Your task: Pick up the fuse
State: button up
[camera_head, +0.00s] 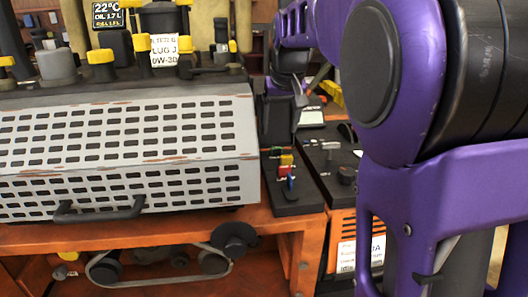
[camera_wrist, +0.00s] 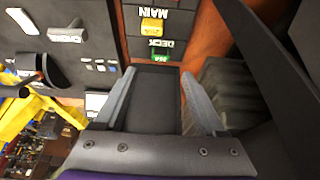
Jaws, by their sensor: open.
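My gripper (camera_wrist: 160,72) is open and empty, with a grey finger on each side in the wrist view. A green fuse (camera_wrist: 161,56) marked 30A sits just beyond the gap between the fingertips, beside the label DECK. A yellow fuse (camera_wrist: 151,27) sits farther up, by the label MAIN. In the head view my gripper (camera_head: 283,135) hangs over the back of a narrow black fuse panel (camera_head: 293,203). That panel carries a yellow fuse, a red piece (camera_head: 283,170) and a blue piece (camera_head: 290,183). Whether the fingers touch the green fuse cannot be told.
A grey perforated cover (camera_head: 120,145) with a dark handle (camera_head: 100,212) stands left of the panel on an orange frame (camera_head: 150,235). A second black panel with knobs (camera_head: 335,165) lies to the right. My purple arm hides much of the right side.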

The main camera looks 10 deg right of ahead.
aim_at(276, 147)
jog(key=shift+b+x, duration=0.4)
jog(key=shift+x, duration=3.1)
grip_shut()
